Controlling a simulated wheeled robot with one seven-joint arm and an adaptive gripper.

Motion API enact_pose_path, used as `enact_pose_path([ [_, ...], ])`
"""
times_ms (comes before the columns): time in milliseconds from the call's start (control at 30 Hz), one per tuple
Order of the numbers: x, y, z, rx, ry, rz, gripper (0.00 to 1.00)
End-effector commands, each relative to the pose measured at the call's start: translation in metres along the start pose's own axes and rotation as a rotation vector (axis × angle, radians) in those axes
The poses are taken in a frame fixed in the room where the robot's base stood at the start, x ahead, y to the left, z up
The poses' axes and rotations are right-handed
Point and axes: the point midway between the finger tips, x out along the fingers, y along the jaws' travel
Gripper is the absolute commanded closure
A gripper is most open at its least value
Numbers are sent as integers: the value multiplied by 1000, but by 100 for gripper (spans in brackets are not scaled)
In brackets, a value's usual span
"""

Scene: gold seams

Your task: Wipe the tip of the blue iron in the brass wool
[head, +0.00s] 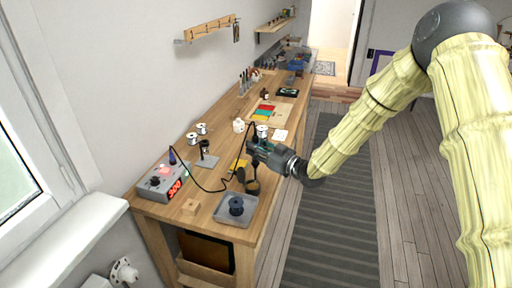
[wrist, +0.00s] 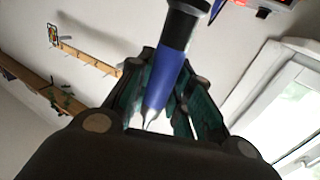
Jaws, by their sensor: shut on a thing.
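My gripper (head: 259,149) is shut on the blue iron, above the front part of the bench. In the wrist view the blue iron (wrist: 164,78) is between the jaws, with its black upper end at the top and its pale metal tip lower down. In the head view the jaws mostly hide the iron. A dark round cup (head: 252,188) stands on the bench below my gripper; it may be the brass wool holder, but its inside is too small to make out. I cannot tell how far the tip is from it.
The soldering station (head: 168,184) with a red display stands at the left, and a black cable loops from it to my gripper. A stand (head: 207,156), a wooden block (head: 190,206) and a grey tray (head: 226,219) with a dark blue spool (head: 236,204) are nearby.

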Motion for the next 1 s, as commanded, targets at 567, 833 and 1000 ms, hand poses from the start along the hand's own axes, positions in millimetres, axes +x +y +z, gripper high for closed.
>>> enact_pose_path([
  [567, -5, -14, 1, 0, 0, 0, 100],
  [833, -8, -20, 0, 0, 0, 0, 100],
  [1000, -7, -18, 0, -1, 1, 0, 100],
])
